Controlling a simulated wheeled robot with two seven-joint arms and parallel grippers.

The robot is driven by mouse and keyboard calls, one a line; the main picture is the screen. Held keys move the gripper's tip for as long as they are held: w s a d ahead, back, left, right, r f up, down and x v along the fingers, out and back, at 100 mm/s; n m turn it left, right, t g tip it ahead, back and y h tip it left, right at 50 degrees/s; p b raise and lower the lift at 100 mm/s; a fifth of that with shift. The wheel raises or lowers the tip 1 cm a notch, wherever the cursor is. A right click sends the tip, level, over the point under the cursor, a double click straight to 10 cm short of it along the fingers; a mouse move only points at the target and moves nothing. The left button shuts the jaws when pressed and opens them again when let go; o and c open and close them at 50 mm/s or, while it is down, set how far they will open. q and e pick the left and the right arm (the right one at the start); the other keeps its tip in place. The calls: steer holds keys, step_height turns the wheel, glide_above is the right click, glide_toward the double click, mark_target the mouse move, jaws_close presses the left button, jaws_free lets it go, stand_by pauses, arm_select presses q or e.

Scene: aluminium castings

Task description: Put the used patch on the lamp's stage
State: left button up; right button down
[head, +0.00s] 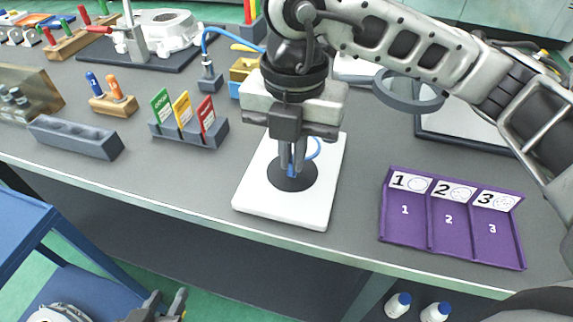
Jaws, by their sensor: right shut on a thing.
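My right gripper (293,168) points down over a dark round disc (291,182) on a white plate (270,211) near the bench's front edge. Its fingers are shut on a small blue thing, mostly hidden by the fingers. I cannot tell whether it is the used patch or whether it touches the disc. A thin blue curve shows just right of the fingers. A grey ring (433,105), perhaps the lamp's head, stands behind my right arm, beside a pale board (457,122). My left gripper (166,302) is low at the bottom edge, open and empty, off the bench.
A purple tray (428,250) with compartments 1, 2 and 3 lies right of the plate. Left are a holder (195,138) with green, yellow and red cards, a grey block (78,139) and a wooden pen stand (114,106). A blue table (30,230) stands at lower left.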

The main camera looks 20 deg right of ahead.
steer(key=shift+w+a+f, duration=0.15)
steer(key=shift+w+f, duration=0.25)
steer(key=shift+f, duration=0.15)
steer(key=f, duration=0.3)
steer(key=shift+w+f, duration=0.25)
steer(key=shift+f, duration=0.05)
steer(key=shift+f+b, duration=0.2)
steer(key=shift+b, duration=0.1)
steer(key=c, duration=1.6)
jaws_free()
